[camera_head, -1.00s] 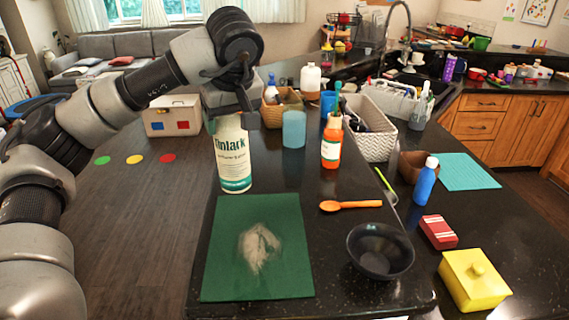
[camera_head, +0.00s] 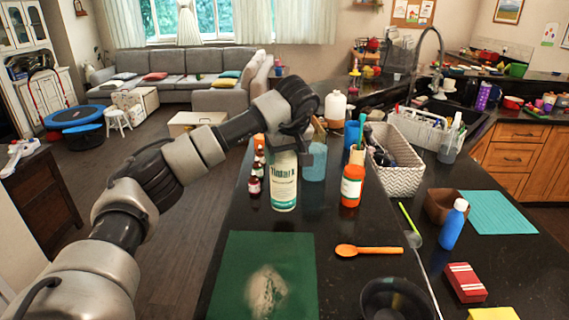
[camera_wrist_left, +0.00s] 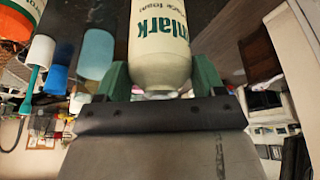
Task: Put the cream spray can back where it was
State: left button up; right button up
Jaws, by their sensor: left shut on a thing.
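The cream spray can (camera_head: 284,187), pale with green lettering, is upright over the dark counter beyond the green mat (camera_head: 240,250). I cannot tell whether its base touches the counter. My left gripper (camera_head: 291,143) is above it, shut on its top end. In the left wrist view the can (camera_wrist_left: 160,42) sits between the two green fingers of the gripper (camera_wrist_left: 161,82). The top of the can is partly hidden by the gripper in the head view. My right gripper is not in view.
Small dark red bottles (camera_head: 255,180) stand close left of the can. A blue translucent cup (camera_head: 314,165) is close behind on the right, and an orange bottle (camera_head: 352,182) stands farther right. The mat has a pale smear (camera_head: 266,290). An orange spoon (camera_head: 367,250) lies in front.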

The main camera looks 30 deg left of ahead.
aim_at(284, 168)
pick_arm(q)
jog(key=shift+f, duration=0.25)
notch_tip(284, 168, down, 3)
jog(key=shift+s+a+f+p, duration=0.1)
jog(key=shift+p, duration=0.8)
jog(key=shift+f, duration=0.1)
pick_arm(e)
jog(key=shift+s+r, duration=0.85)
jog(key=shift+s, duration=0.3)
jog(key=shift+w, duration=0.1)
pick_arm(q)
jog(key=o, duration=1.6)
jog(key=shift+f, duration=0.15)
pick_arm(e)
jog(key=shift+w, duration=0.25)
